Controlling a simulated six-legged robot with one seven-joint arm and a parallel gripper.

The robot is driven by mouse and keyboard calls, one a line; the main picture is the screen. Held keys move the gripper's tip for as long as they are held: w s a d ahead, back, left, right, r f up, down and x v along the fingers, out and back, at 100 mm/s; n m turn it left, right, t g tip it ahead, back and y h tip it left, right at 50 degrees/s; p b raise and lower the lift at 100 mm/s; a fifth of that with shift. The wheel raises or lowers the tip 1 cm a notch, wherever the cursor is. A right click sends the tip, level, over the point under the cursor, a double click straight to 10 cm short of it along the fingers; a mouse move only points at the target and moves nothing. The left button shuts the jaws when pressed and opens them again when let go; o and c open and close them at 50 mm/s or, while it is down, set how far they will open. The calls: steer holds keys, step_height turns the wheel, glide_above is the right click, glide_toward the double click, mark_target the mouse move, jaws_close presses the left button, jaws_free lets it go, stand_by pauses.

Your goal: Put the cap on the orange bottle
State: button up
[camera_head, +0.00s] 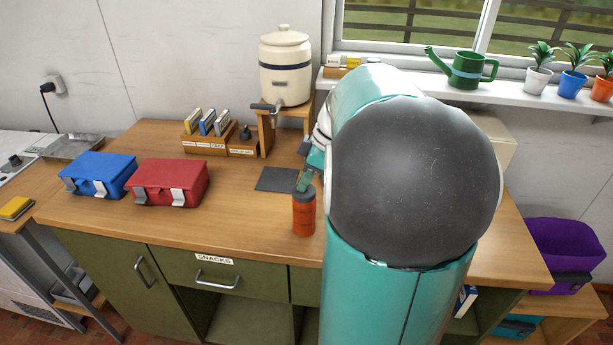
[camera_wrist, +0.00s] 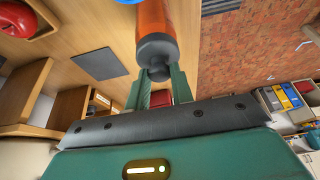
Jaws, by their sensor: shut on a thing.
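The orange bottle (camera_head: 303,219) stands upright near the front edge of the wooden counter, and it also shows in the wrist view (camera_wrist: 152,18). A dark grey cap (camera_wrist: 156,48) with a small knob is at the bottle's mouth, in line with it. In the head view the cap (camera_head: 304,194) appears on the bottle's top; I cannot tell whether it is fully seated. My gripper (camera_head: 306,183) is directly above the bottle. In the wrist view its green fingers (camera_wrist: 158,78) are shut on the cap's knob. My arm hides the counter to the right.
A dark mat (camera_head: 277,179) lies behind the bottle. Red (camera_head: 170,184) and blue (camera_head: 97,174) boxes stand to the left. A cream dispenser (camera_head: 286,66) on a wooden stand and small wooden holders (camera_head: 206,142) are at the back. The counter between red box and bottle is clear.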

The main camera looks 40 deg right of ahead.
steer(key=o, duration=1)
steer(key=shift+o, duration=0.5)
steer(key=o, duration=0.4)
steer(key=shift+r, duration=3.5)
steer(key=shift+c, duration=0.4)
jaws_close()
